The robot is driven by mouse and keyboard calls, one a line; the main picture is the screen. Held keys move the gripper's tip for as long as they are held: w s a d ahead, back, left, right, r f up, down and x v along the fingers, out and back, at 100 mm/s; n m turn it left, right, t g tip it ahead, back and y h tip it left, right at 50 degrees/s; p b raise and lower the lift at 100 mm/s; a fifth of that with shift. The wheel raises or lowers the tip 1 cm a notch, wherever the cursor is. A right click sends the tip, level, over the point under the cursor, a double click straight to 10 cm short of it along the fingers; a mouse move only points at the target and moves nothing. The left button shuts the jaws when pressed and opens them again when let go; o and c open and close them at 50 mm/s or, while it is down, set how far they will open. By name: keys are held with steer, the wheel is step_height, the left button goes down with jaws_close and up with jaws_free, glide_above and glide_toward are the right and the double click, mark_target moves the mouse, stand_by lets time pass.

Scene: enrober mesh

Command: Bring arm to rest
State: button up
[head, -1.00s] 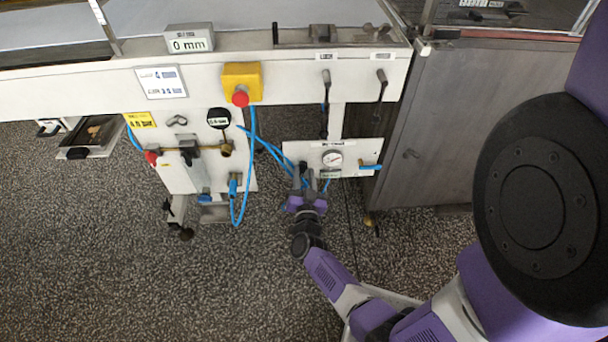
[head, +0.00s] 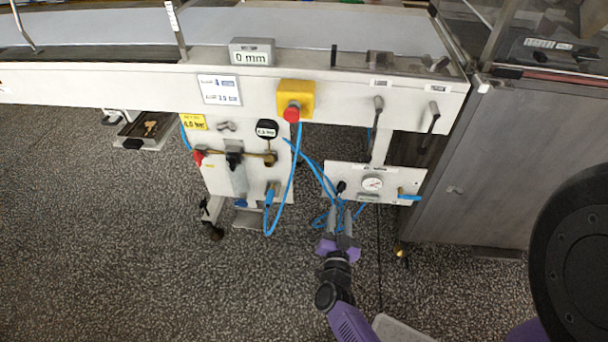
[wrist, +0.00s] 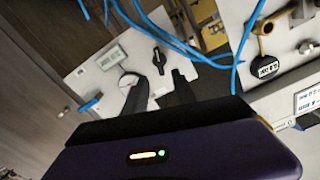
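My gripper (head: 340,208) is open, with its two fingers apart and nothing between them. It is low in front of the machine, just below the lower left edge of the small white gauge panel (head: 410,181). In the wrist view its fingers (wrist: 158,90) point toward that panel, which carries a round gauge (wrist: 128,82), a black knob (wrist: 159,58) and a blue lever (wrist: 90,104). The fingertips look apart from the panel and knob. My arm reaches up from the bottom of the head view.
Blue hoses (head: 297,190) hang left of my gripper, close to it. A red button on a yellow box (head: 296,95), a valve panel (head: 222,178) and a grey cabinet (head: 490,165) stand around. The speckled floor (head: 100,260) is clear at lower left.

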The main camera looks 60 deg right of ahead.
steer(key=w+a+r+n+t+y+p, duration=0.1)
steer(key=a+r+n+t+y+p, duration=0.5)
steer(key=a+r, duration=0.85)
steer(key=s+a+r+n+t+y+p, duration=0.1)
steer(key=s+a+r+n+y+p, duration=0.1)
steer(key=s+a+r+n+y, duration=0.3)
steer(key=s+a+r+n+t+y+p, duration=0.1)
steer(key=s+a+r+n+y+p, duration=0.2)
steer(key=s+a+r, duration=0.6)
step_height(320, 180, up, 5)
steer(key=a+n+y, duration=0.2)
steer(key=n, duration=0.1)
steer(key=shift+s+a+y, duration=0.2)
steer(key=shift+a+y, duration=0.1)
steer(key=shift+a, duration=0.05)
stand_by(3.2)
